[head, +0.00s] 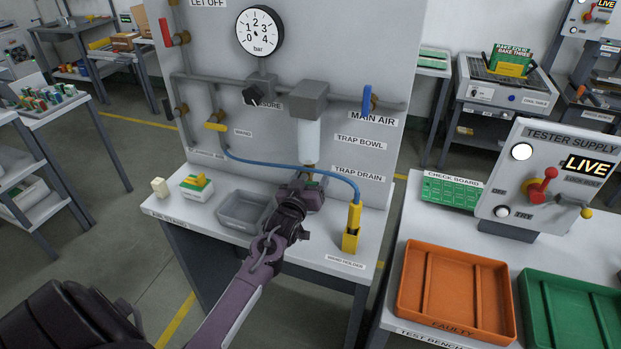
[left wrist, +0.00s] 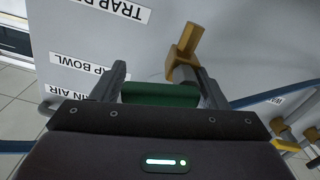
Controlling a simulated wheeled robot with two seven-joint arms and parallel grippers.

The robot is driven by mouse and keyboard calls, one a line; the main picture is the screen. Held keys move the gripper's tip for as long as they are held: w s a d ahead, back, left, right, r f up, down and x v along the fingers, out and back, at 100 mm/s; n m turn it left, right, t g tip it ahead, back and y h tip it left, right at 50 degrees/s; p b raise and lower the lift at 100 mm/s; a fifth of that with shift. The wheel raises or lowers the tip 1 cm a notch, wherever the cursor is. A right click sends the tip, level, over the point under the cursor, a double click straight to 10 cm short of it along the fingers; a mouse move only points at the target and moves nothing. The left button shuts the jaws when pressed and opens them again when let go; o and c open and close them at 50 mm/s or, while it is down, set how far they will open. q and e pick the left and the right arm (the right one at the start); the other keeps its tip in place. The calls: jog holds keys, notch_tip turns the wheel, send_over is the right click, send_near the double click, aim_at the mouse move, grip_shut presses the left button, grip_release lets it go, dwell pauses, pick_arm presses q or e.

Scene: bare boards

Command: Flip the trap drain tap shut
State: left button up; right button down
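My left gripper (head: 305,185) is in front of the panel, just below the pale trap bowl (head: 309,140) and left of the TRAP DRAIN label (head: 358,173). In the left wrist view my left gripper (left wrist: 160,70) has its fingers well apart. A brass-yellow tap (left wrist: 187,42) with a stubby lever sits close by the right-hand finger; I cannot tell if they touch. A dark green rounded part (left wrist: 160,95) shows between the fingers; I cannot tell what it belongs to. In the head view the gripper hides the tap. My right gripper is out of view.
The blue MAIN AIR lever (head: 367,100) stands upright at right. A blue hose (head: 290,165) runs close behind the gripper to the yellow wand holder (head: 350,240).

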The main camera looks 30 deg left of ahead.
pick_arm(q)
jog(key=c, duration=0.6)
jog(key=shift+d+f+m, duration=0.1)
jog(key=shift+f+m, duration=0.05)
jog(key=shift+m, duration=0.6)
jog(key=shift+f+m, duration=0.15)
jog(key=shift+m, duration=0.6)
jog(key=o, duration=0.9)
jog(key=shift+d, duration=0.1)
jog(key=b+v, duration=0.2)
jog(key=v, duration=0.5)
jog(key=shift+s, duration=0.35)
